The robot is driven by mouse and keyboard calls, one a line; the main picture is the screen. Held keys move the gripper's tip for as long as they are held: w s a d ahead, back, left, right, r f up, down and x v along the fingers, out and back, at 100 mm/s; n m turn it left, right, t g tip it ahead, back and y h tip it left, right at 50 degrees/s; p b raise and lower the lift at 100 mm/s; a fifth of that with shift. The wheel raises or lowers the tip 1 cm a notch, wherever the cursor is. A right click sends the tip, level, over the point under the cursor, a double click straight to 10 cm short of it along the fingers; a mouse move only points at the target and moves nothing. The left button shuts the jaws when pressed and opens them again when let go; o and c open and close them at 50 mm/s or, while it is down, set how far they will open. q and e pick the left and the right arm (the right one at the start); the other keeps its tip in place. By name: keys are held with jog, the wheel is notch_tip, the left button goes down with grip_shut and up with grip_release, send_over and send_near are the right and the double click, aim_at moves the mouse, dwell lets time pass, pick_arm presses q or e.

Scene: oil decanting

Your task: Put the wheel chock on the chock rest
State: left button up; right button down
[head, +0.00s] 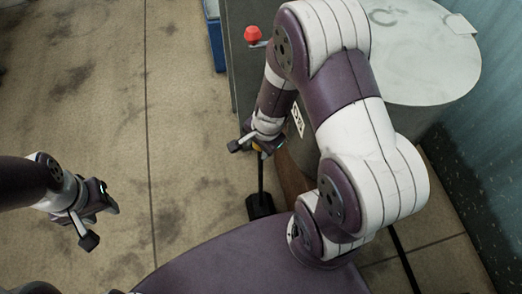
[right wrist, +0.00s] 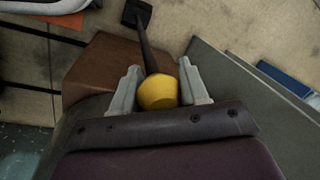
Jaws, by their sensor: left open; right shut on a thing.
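The wheel chock is a black block (head: 260,206) on a long dark rod with a yellow knob (right wrist: 158,92) at its top. My right gripper (head: 257,146) is shut on the yellow knob, which sits between both fingers in the right wrist view. The black block (right wrist: 137,13) hangs or stands at the rod's far end; I cannot tell if it touches the floor. A brown block (right wrist: 115,68) lies beside the rod, partly hidden by my arm in the head view (head: 292,177). I cannot tell whether it is the chock rest. My left gripper (head: 98,217) is open and empty over the floor.
A grey cabinet (head: 243,80) with a red knob (head: 253,35) stands behind my right arm, near a round pale drum top (head: 425,60). A blue bin (head: 214,38) is at the back. An orange patch (right wrist: 60,18) shows at upper left. The floor at left is clear.

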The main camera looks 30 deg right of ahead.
jog(key=shift+d+f+b, duration=0.2)
jog(key=shift+f+b, duration=0.1)
jog(key=shift+f, duration=0.55)
jog(key=c, duration=0.5)
grip_release()
jog(key=shift+c, duration=0.2)
pick_arm(q)
jog(key=shift+f, duration=0.75)
